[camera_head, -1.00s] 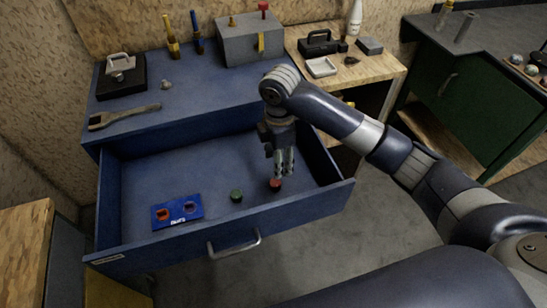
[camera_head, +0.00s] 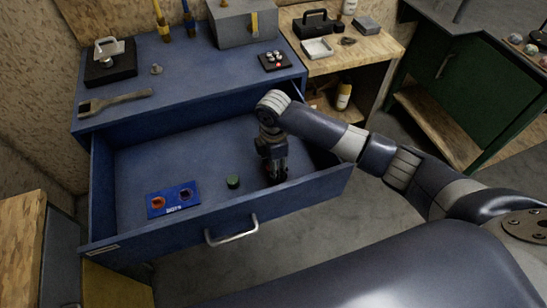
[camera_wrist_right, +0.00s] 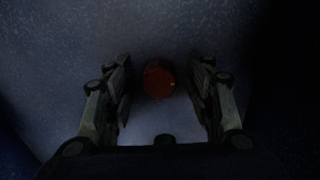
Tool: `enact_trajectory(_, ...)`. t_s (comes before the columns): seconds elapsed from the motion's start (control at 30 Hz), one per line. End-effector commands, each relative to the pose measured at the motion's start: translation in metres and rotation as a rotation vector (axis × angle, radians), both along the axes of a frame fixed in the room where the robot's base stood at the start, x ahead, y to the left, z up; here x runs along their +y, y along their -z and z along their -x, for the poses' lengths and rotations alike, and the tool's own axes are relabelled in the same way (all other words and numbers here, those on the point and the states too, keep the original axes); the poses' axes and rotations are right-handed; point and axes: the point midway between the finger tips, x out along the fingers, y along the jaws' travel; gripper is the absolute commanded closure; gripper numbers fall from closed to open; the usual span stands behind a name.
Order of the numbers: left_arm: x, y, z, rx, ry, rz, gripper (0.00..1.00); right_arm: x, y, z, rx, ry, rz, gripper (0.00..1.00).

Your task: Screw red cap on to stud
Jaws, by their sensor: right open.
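The red cap (camera_wrist_right: 159,79) sits on the drawer floor between the two fingers of my right gripper (camera_head: 277,177) in the right wrist view. The fingers stand apart on either side of it, and a dark gap shows beside each. In the head view the gripper points down into the open blue drawer and hides the cap. A green cap (camera_head: 233,182) lies in the drawer to the left of the gripper. I cannot tell for sure which thing is the stud; a small grey upright piece (camera_head: 157,69) stands on the blue cabinet top. My left gripper is not in view.
A blue plate (camera_head: 172,206) with a red and a dark round spot lies at the drawer's left. The drawer's front wall (camera_head: 140,240) is close to the gripper. A wrench (camera_head: 115,102), a grey box (camera_head: 240,25) and a black pad (camera_head: 275,66) are on the cabinet top.

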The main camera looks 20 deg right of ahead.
Motion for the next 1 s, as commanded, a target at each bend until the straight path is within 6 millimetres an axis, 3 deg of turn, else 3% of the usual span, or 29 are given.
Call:
enact_trajectory(0.3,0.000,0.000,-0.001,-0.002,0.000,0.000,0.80,0.000,0.003,0.000,-0.001,-0.001,0.000,0.51)
enact_trajectory(0.37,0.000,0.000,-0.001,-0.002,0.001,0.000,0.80,0.000,0.003,0.000,-0.001,-0.001,0.000,0.62)
enact_trajectory(0.5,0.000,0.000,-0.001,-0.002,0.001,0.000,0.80,0.000,0.003,0.000,-0.001,0.000,0.000,0.94)
enact_trajectory(0.53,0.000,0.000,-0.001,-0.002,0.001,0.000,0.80,0.000,0.003,0.000,-0.001,0.000,0.000,0.96)
enact_trajectory(1.0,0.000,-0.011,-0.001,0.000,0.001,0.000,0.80,0.000,-0.007,0.000,-0.001,0.000,0.000,0.96)
